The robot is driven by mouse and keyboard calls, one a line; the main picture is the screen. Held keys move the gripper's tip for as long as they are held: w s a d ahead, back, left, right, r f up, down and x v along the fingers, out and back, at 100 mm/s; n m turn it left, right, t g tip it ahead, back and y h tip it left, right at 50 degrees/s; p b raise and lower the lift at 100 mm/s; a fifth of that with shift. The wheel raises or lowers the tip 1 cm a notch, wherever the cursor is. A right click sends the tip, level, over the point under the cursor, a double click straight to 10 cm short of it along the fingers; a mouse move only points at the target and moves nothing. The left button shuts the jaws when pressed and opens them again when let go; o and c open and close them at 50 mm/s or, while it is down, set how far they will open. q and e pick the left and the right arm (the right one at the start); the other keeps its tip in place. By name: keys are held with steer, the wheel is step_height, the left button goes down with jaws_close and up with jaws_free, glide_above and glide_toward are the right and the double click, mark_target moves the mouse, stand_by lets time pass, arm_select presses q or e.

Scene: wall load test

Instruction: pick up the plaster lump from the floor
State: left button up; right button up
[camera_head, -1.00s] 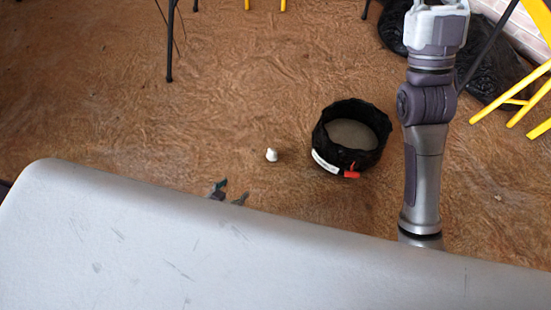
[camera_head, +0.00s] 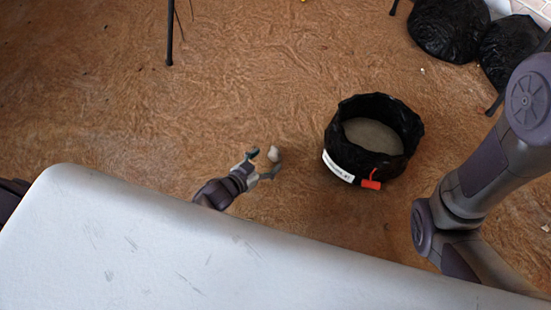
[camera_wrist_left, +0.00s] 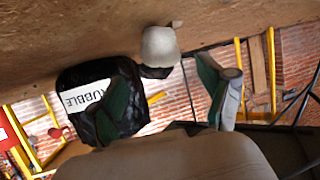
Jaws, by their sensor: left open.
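The plaster lump (camera_head: 273,154) is a small whitish piece on the brown floor, left of the black rubble bag. In the left wrist view the lump (camera_wrist_left: 160,47) shows pale and rounded, just beyond the gap between the fingers. My left gripper (camera_head: 265,163) is open, with its fingertips close around the near side of the lump. I cannot tell whether either finger touches it. In the left wrist view both green-padded fingers of the gripper (camera_wrist_left: 168,88) stand apart with nothing between them. My right gripper is out of view; only its arm shows at the right.
The open black rubble bag (camera_head: 338,155), with a white label and red tag, stands right of the lump. A pale grey surface (camera_head: 150,250) fills the near side and hides part of my left arm. Full black bags (camera_head: 450,28) lie at the far right. Floor left of the lump is clear.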

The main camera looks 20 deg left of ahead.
mark_target(273, 154)
arm_select(q)
steer(key=shift+w+d+f, duration=0.1)
steer(key=shift+w+f, duration=0.05)
steer(key=shift+w, duration=0.05)
steer(key=b+x, duration=0.5)
steer(key=shift+w, duration=0.15)
steer(key=shift+c, duration=0.3)
steer(key=c, duration=1.2)
